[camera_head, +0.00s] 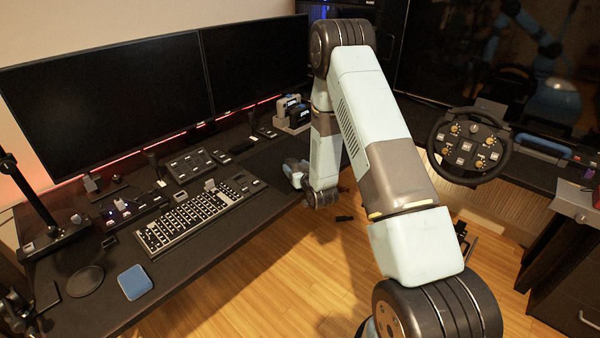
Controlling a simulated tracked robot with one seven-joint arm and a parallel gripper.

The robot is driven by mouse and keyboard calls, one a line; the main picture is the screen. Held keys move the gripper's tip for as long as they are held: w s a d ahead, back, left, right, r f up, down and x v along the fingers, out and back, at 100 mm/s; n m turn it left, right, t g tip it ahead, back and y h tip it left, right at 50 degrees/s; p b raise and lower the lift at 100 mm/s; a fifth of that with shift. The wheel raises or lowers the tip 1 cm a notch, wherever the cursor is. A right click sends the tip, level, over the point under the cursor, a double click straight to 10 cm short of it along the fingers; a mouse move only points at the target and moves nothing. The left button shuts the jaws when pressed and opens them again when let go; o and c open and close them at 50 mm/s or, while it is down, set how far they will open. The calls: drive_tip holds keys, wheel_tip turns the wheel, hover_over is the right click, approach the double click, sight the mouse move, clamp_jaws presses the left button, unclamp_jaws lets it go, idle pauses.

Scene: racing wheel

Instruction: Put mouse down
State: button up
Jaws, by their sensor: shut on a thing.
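My gripper (291,169) is at the end of my arm, low over the right part of the dark desk (215,238), close to its front edge. It points left toward the desktop. It is shut on the mouse, but the mouse is too small and too covered by my wrist to make out. I cannot tell whether the mouse touches the desktop.
A keyboard (188,222) lies left of my gripper, with control panels (190,165) behind it. Two monitors (115,100) stand at the back. A blue square pad (135,282) lies at front left. A racing wheel (468,146) stands at right.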

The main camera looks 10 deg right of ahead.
wheel_tip(320, 180, down, 2)
drive_tip(key=o, duration=1.1)
drive_tip(key=shift+s, duration=0.1)
